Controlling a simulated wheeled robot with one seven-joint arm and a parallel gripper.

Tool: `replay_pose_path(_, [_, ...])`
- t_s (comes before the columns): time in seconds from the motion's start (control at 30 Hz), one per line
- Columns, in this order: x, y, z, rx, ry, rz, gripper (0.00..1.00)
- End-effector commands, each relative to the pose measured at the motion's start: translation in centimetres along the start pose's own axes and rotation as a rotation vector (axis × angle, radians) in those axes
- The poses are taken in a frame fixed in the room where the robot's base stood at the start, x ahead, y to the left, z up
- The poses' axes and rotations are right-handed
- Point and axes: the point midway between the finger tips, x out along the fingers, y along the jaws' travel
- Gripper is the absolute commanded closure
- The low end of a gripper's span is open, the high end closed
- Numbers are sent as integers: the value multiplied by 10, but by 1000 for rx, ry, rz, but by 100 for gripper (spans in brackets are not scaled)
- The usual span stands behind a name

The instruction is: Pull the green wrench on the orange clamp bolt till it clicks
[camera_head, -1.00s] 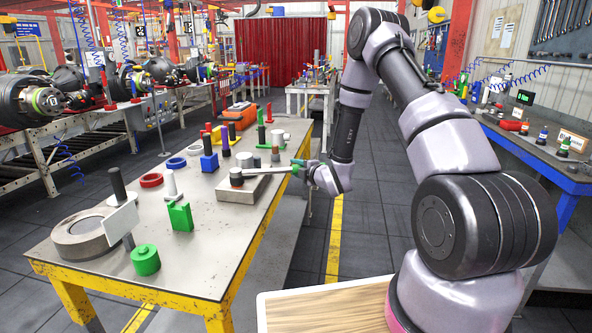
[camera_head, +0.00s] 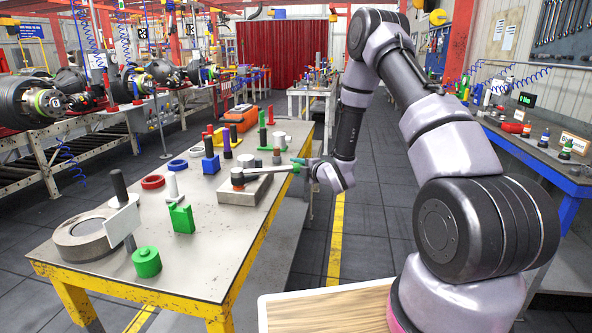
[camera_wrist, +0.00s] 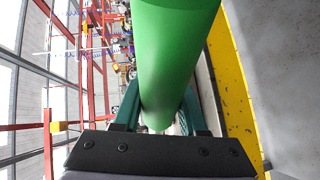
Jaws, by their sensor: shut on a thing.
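The wrench has a grey shaft (camera_head: 268,170) and a green handle (camera_head: 297,164). Its head sits over the clamp bolt (camera_head: 237,184), where a little orange-red shows under a dark round top. The bolt stands on a flat grey block (camera_head: 243,192) near the right edge of the table. My gripper (camera_head: 303,164) is shut on the green handle, at the wrench's outer end beyond the table edge. In the wrist view the green handle (camera_wrist: 175,55) runs between the two dark green fingers. The bolt is out of sight in that view.
A wooden surface (camera_head: 325,312) is at the front. The aisle right of the table is open floor.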

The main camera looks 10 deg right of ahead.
Motion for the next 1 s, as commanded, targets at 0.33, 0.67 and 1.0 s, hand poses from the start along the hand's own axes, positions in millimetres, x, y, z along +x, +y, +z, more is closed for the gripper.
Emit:
replay_pose_path(0.33, [-4, 23, -2, 0, 1, 4, 100])
replay_pose_path(0.67, [-8, 43, -4, 1, 1, 4, 100])
replay_pose_path(1.0, [-11, 59, -6, 0, 1, 3, 100])
